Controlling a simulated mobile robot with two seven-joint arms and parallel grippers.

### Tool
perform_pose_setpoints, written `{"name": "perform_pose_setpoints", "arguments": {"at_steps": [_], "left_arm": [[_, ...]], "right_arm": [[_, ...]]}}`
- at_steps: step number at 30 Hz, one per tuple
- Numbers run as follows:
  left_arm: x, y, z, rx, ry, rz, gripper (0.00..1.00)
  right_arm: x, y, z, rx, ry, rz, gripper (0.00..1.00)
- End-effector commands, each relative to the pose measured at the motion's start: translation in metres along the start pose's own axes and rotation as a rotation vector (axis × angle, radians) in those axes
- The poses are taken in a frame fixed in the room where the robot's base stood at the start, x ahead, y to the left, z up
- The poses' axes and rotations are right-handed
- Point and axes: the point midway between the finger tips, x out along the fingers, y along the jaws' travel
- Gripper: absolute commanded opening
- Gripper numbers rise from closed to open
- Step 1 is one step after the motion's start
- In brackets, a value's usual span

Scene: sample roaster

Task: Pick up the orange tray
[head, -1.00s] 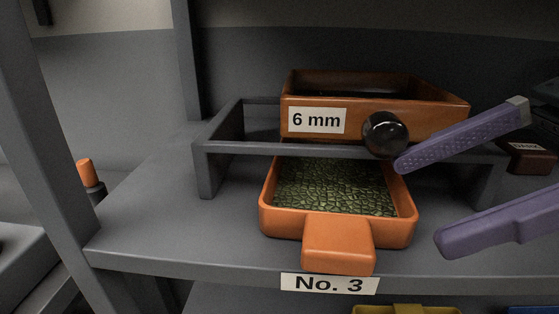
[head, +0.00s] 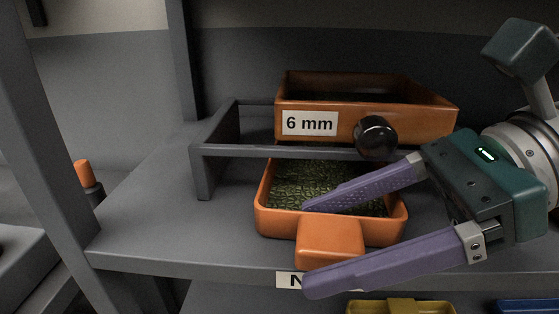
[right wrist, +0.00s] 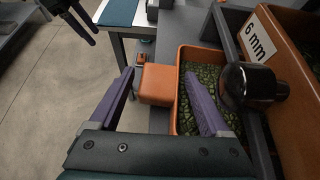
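The orange tray (head: 274,224), holding green beans, sits on the grey shelf beneath a dark bar, its block handle (head: 330,240) towards the front edge. My right gripper (head: 305,249) is open and comes in from the right. In the head view one purple finger crosses over the beans and the other passes in front of the shelf edge, below the handle. In the right wrist view the handle (right wrist: 157,84) shows between the two fingers, which appear apart from it. What looks like my left gripper (right wrist: 78,18) is partly in view at the top left, empty.
A brown-orange box marked "6 mm" (head: 350,118) with a black knob (head: 376,138) stands above the tray, close over the upper finger. A grey rail frame (head: 203,170) surrounds the tray's back. A yellow tray (head: 400,307) lies below.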

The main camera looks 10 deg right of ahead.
Motion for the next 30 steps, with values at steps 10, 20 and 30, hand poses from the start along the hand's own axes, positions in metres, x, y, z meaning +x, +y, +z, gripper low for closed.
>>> {"name": "perform_pose_setpoints", "arguments": {"at_steps": [10, 20, 30], "left_arm": [[0.0, 0.0007, -0.0006, -0.003, 0.001, 0.002, 0.5], [0.0, 0.0026, -0.0011, -0.01, 0.003, 0.008, 0.5], [-0.0002, 0.0023, -0.0013, -0.009, 0.003, 0.007, 0.5]], "right_arm": [[-0.0002, 0.0001, -0.0001, 0.0, 0.0, 0.0, 0.4], [-0.0003, 0.0001, -0.0001, 0.0, 0.0, 0.0, 0.03], [-0.0005, -0.0001, 0.0004, -0.001, -0.001, 0.0, 0.0]]}}
